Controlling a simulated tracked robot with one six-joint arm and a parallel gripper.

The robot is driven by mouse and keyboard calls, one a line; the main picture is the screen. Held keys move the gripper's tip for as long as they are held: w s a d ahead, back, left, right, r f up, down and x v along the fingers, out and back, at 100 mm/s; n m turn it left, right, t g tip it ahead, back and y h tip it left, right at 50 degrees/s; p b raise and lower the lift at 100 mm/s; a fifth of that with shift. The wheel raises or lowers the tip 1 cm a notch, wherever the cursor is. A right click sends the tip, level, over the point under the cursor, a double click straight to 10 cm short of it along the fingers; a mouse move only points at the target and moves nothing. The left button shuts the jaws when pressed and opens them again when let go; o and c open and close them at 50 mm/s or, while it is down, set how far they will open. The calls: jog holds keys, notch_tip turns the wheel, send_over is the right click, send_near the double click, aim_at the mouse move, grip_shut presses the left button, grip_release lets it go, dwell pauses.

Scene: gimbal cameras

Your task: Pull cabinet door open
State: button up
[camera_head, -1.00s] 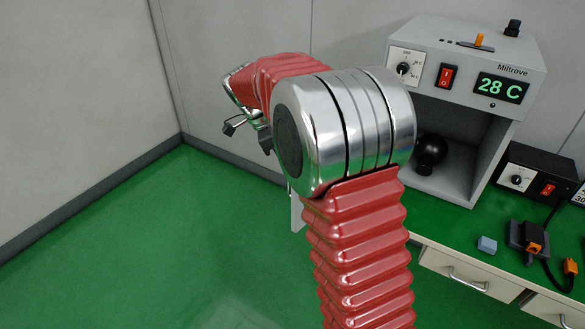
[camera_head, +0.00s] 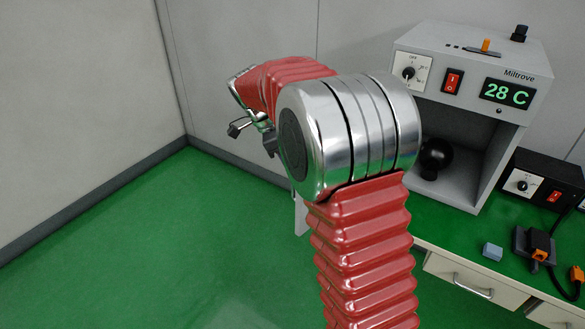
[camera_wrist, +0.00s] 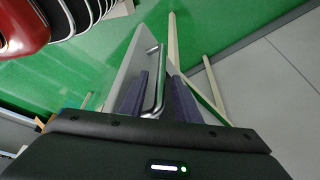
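The cabinet door (camera_wrist: 126,68) is a pale grey panel, seen steeply from the side in the wrist view. It carries a shiny metal bar handle (camera_wrist: 160,66). My gripper (camera_wrist: 157,92) has two dark purple-grey fingers close together, one on each side of the bar. It looks shut on the handle, though the exact contact is hard to see. In the head view, part of my gripper (camera_head: 252,132) shows beyond my arm's large metal joint. A narrow strip of pale panel (camera_head: 300,214) shows below that joint; my arm hides most of the door and the handle.
A grey heater box (camera_head: 467,72) reading 28 C stands on a green-topped bench at right, beside a black control box (camera_head: 540,184). A blue block (camera_head: 492,251) lies on the bench. A drawer (camera_head: 462,283) is below. Green floor (camera_head: 150,240) is open at left.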

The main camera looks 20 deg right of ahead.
jog(key=v, duration=1.3)
jog(key=shift+r, duration=0.25)
jog(key=s+a+f+n+t+y, duration=0.25)
jog(key=f+n, duration=0.45)
jog(key=n, duration=0.6)
jog(key=s+a+n+t+y, duration=0.2)
jog(key=s+n, duration=0.6)
jog(key=s, duration=1.8)
jog(key=shift+a+t, duration=0.65)
jog(key=shift+t, duration=0.6)
